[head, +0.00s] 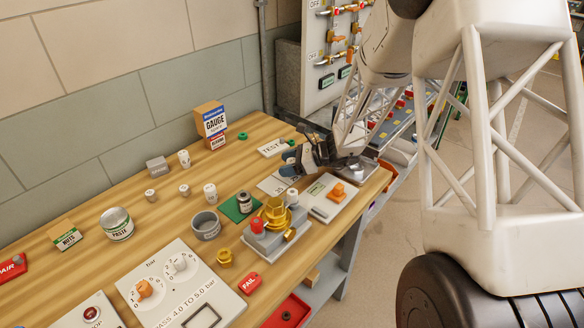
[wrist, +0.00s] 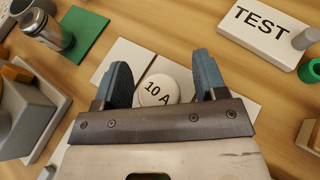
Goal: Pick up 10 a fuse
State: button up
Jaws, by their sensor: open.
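The 10 A fuse (wrist: 157,91) shows in the wrist view as a round white top with black "10 A" lettering. It sits over a white card (wrist: 122,58) on the wooden bench. My gripper (wrist: 162,73) is open, with one blue-grey finger on each side of the fuse. The left finger is close to the fuse and the right one has a wider gap; I cannot tell whether either touches.
A TEST block (wrist: 268,30) and a green ring (wrist: 313,70) lie to the right. A brass fixture (head: 275,212) stands close in front. Several small white cylinders (head: 210,192) stand farther left.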

jog(key=c, duration=1)
jog(key=shift+r, duration=0.15)
jog(key=shift+r, duration=4.85)
